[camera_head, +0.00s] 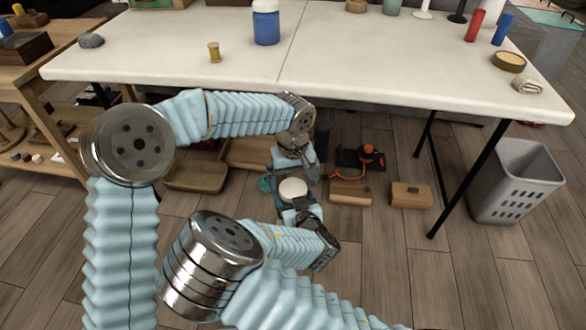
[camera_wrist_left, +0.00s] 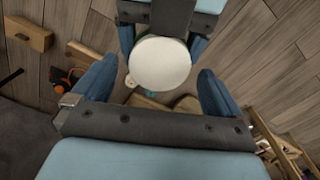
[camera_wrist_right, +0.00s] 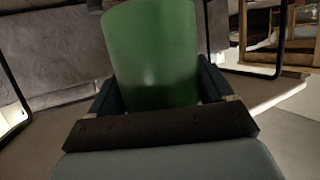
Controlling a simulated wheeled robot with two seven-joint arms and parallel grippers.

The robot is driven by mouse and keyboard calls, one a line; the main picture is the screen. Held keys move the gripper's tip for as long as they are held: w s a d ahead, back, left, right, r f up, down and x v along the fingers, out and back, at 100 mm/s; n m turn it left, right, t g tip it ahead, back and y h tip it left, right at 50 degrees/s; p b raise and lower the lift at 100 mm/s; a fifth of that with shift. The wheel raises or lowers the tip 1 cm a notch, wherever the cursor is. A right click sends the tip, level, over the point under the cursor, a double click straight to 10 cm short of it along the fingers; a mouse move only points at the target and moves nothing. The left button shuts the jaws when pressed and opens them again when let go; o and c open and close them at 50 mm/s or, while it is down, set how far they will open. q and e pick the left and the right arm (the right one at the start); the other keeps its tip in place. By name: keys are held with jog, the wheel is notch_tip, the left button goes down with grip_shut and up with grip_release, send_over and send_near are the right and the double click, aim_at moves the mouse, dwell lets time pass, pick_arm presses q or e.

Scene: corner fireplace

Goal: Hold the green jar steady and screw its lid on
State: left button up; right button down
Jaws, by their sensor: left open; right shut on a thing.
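The green jar (camera_wrist_right: 152,50) fills the upper middle of the right wrist view, between the fingers of my right gripper (camera_wrist_right: 160,88), which is shut on it. The white round lid (camera_head: 292,188) shows between my two grippers in the head view. In the left wrist view the lid (camera_wrist_left: 160,63) faces the camera and hides most of what is behind it; I cannot tell how it sits on the jar. My left gripper (camera_head: 294,167) is open, its fingers apart on either side of the lid's near edge. My right gripper (camera_head: 298,204) is opposite it.
A white table (camera_head: 370,55) stands ahead with a blue white-topped jar (camera_head: 266,24), a spool (camera_head: 214,52) and a wooden bowl (camera_head: 508,61). Wooden blocks (camera_head: 411,195) lie on the floor beneath. A grey basket (camera_head: 515,180) stands right. Floor at lower right is clear.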

pick_arm(q)
jog(key=shift+f, duration=0.8)
jog(key=shift+c, duration=0.3)
jog(key=c, duration=1)
jog(key=m, duration=0.6)
jog(key=shift+m, duration=0.4)
jog(key=o, duration=1.1)
jog(key=shift+c, duration=0.2)
jog(key=shift+r, duration=0.1)
